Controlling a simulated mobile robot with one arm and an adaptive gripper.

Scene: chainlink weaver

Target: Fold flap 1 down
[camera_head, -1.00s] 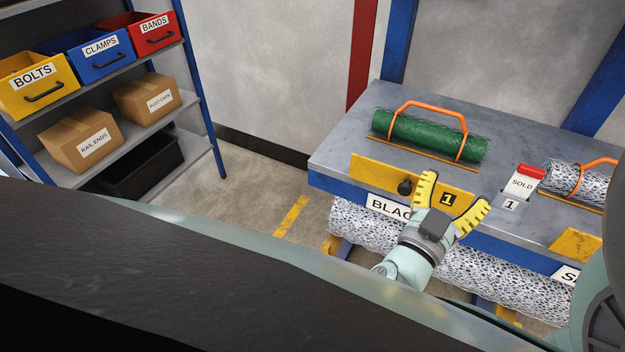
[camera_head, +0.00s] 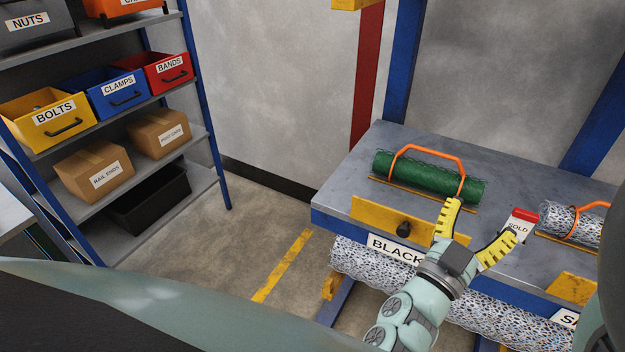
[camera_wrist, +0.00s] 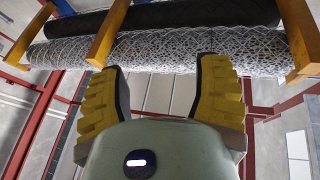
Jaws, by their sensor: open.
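Flap 1 is the yellow plate (camera_head: 380,214) with a black knob (camera_head: 404,229) at the table's front edge, above the "BLACK" label, in the head view. My left finger covers its right end, hiding the number. I cannot tell its exact tilt. My gripper (camera_head: 480,222) is open and empty, to the right of the knob, with its fingers pointing toward the table's back. I cannot tell whether it touches the flap. In the wrist view, my gripper (camera_wrist: 163,68) shows two spread yellow fingers with nothing between them; the flap cannot be made out there.
A green mesh roll (camera_head: 428,176) with an orange handle lies behind the flap. A red-topped "SOLD" tag (camera_head: 519,226) stands near my right fingertip. Another yellow plate (camera_head: 572,288) is farther right. A pale mesh roll (camera_head: 350,262) hangs below the table front. Floor at left is clear.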

